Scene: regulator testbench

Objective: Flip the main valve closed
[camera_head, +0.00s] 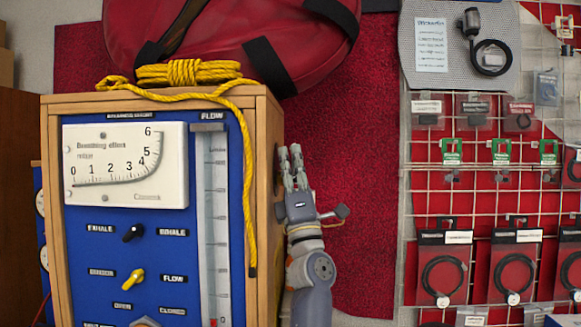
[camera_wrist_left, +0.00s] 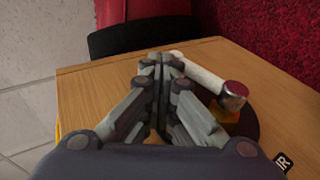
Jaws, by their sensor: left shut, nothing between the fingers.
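The wooden-cased test bench (camera_head: 48,200) with a blue front panel fills the left of the head view. My left gripper (camera_head: 291,150) is beside its right side wall, fingers up, shut and empty. In the left wrist view the gripper (camera_wrist_left: 159,60) points at that wooden side (camera_wrist_left: 85,100). Just right of the fingers is what looks like the main valve: a white bar-shaped handle (camera_wrist_left: 198,72), a metal cylinder (camera_wrist_left: 235,93) and a dark round base, partly hidden by the fingers. I cannot tell whether the fingers touch the handle. My right gripper is in neither view.
A yellow rope (camera_head: 190,72) lies on the bench top and hangs down its front. A red bag (camera_head: 225,35) rests behind it. A wire rack (camera_head: 480,215) with hanging packages stands at the right. Red carpet-like material (camera_head: 350,180) shows between bench and rack.

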